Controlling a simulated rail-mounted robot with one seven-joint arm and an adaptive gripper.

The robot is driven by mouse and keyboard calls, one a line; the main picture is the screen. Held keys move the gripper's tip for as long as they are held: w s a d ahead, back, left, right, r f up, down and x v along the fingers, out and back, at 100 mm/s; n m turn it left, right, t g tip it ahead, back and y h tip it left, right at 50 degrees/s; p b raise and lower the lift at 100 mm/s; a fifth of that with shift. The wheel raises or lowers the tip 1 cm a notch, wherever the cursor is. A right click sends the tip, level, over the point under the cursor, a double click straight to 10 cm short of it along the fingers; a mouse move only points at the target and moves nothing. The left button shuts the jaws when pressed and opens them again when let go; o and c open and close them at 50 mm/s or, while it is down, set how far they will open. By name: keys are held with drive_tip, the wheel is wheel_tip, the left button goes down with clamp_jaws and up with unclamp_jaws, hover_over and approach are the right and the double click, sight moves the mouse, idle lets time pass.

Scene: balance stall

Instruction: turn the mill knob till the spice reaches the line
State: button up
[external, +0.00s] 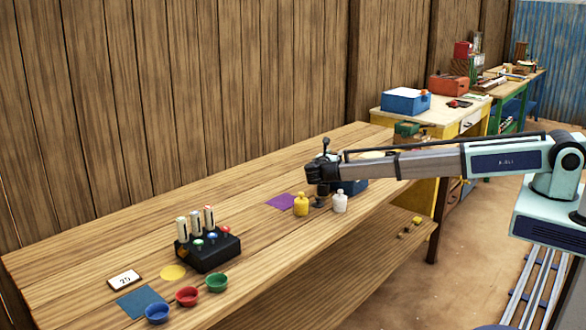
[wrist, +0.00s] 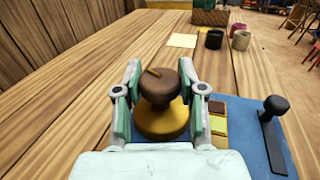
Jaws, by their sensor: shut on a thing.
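The mill has a dark brown rounded knob (wrist: 163,86) with a small tan pointer on top, above a wider golden-yellow base (wrist: 163,125). My gripper (wrist: 161,88) has one finger on each side of the knob and is shut on it. In the external view my gripper (external: 320,182) is low over the far part of the table, and the mill is mostly hidden behind it. Beside the base, in the wrist view, is a small panel with brown, yellow and tan patches (wrist: 218,124). I cannot make out spice or a line.
A black handle (wrist: 274,118) stands on the blue surface (wrist: 250,138) right of the mill. Yellow (external: 301,205) and white (external: 340,202) weight-like pieces stand near my gripper. A black box (external: 207,251) with upright tubes and several coloured bowls are further left. The wooden table (external: 120,235) has bare room between.

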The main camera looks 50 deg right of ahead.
drive_tip(key=shift+r+g, duration=0.1)
drive_tip(key=shift+g, duration=0.2)
drive_tip(key=o, duration=1.1)
drive_tip(key=shift+d, duration=0.15)
drive_tip(key=a, duration=0.4)
drive_tip(key=s+a, duration=0.1)
drive_tip(key=a, duration=0.3)
drive_tip(key=s+a, duration=0.1)
drive_tip(key=a, duration=0.3)
